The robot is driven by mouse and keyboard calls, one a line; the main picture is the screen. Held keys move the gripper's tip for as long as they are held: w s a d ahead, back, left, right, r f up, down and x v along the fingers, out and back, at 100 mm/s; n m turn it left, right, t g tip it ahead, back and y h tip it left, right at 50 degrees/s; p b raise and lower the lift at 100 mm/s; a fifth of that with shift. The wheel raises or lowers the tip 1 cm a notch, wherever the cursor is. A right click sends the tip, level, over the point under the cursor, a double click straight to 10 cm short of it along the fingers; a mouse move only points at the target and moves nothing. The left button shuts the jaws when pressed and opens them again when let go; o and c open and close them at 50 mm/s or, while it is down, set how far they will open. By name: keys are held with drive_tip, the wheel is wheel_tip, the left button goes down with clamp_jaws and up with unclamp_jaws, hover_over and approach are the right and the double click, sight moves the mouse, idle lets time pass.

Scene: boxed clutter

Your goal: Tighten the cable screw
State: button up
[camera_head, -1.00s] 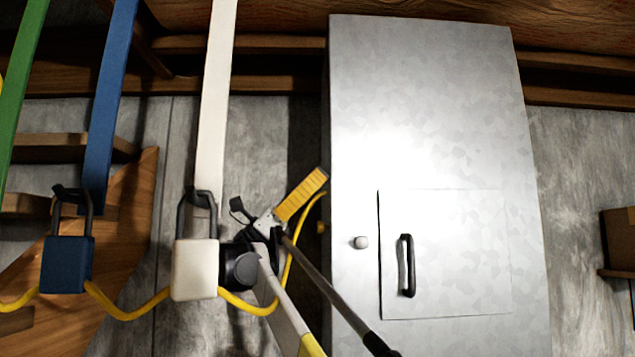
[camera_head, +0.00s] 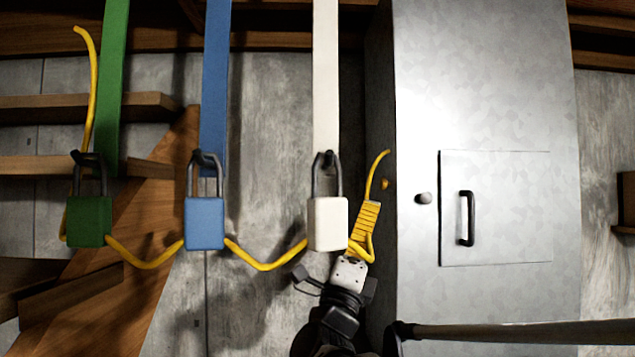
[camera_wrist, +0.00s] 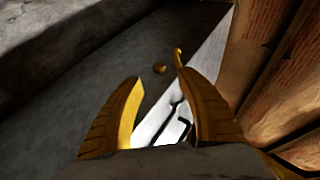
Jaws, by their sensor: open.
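A small orange-yellow screw (camera_head: 384,184) sticks out of the left side wall of the grey metal cabinet (camera_head: 480,90). It also shows in the wrist view (camera_wrist: 159,68), ahead of and between the fingertips. The yellow cable (camera_head: 265,266) runs through the padlocks. Its free end (camera_head: 380,163) curves up near the screw, apart from it. A curved yellow tip beside the right finger in the wrist view looks like this end (camera_wrist: 178,55). My gripper (camera_head: 371,206) has yellow ribbed fingers, seen nearly edge-on, just left of the cabinet and below the screw. The fingers are spread in the wrist view (camera_wrist: 160,78).
White (camera_head: 327,224), blue (camera_head: 205,224) and green (camera_head: 89,221) padlocks hang from matching straps on the left. The cabinet front has a small door with a black handle (camera_head: 466,218) and a round knob (camera_head: 423,198). Wooden stairs (camera_head: 150,240) stand at the left.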

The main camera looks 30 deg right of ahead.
sight(380, 186)
drive_tip(key=p+x, duration=0.2)
drive_tip(key=x, duration=0.7)
drive_tip(key=shift+d+r+p, duration=0.2)
drive_tip(key=shift+d+p, duration=0.05)
drive_tip(key=shift+p, duration=0.05)
drive_tip(key=shift+w+d+r, duration=0.35)
drive_tip(key=shift+d, duration=0.1)
drive_tip(key=shift+a, duration=0.1)
clamp_jaws()
